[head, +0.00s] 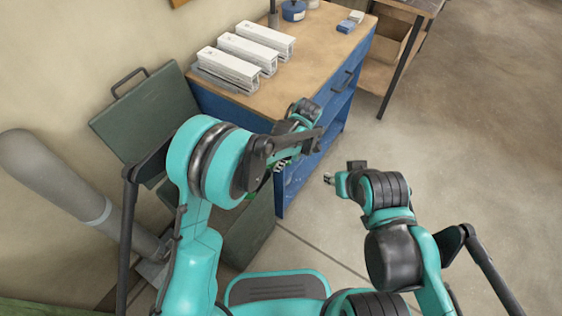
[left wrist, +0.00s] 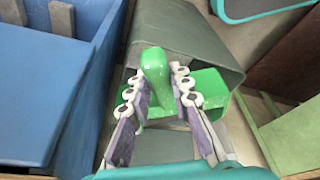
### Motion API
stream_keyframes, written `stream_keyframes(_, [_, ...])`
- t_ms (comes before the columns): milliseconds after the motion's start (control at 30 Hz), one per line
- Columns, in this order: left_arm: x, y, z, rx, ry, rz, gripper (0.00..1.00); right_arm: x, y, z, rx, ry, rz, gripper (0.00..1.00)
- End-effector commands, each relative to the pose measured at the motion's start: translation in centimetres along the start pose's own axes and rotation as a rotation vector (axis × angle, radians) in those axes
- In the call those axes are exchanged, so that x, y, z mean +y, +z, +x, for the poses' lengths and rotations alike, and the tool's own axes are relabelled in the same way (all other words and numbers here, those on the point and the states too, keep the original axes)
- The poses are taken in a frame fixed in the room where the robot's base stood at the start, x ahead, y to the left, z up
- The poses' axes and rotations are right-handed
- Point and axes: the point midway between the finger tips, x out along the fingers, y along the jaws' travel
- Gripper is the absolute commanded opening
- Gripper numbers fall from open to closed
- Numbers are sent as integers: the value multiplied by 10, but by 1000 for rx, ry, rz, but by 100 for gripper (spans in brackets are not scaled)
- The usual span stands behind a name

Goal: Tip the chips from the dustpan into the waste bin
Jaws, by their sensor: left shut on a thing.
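The green dustpan (left wrist: 155,68) has its handle between the two fingers of my left gripper (left wrist: 158,88), which is shut on it. Its green pan (left wrist: 208,84) shows behind the fingers, over the bin. In the head view my left gripper (head: 283,160) is beside the bench, and the arm hides most of the dustpan. The grey-green waste bin (head: 250,232) stands below, its lid (head: 145,110) raised; its wall also shows in the left wrist view (left wrist: 190,38). I cannot make out any chips. My right gripper (head: 329,178) is apart from the bin; its fingers are too small to read.
A blue bench (head: 330,125) with a wooden top stands close to my left gripper. Several pale profiles (head: 230,66) lie on it. A grey cylinder (head: 55,180) leans at the left. Open floor (head: 450,130) lies to the right.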

Motion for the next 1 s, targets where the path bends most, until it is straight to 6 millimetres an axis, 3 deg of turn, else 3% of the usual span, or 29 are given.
stream_keyframes(267, [0,-26,-16,-147,1,-3,0,0,-3,-4,0,0,0,40])
stream_keyframes(667, [0,-60,-39,-366,1,-4,0,0,-19,-26,0,0,0,40])
stream_keyframes(1000, [0,-93,-44,-506,-1,-3,0,0,-23,-33,0,0,0,40])
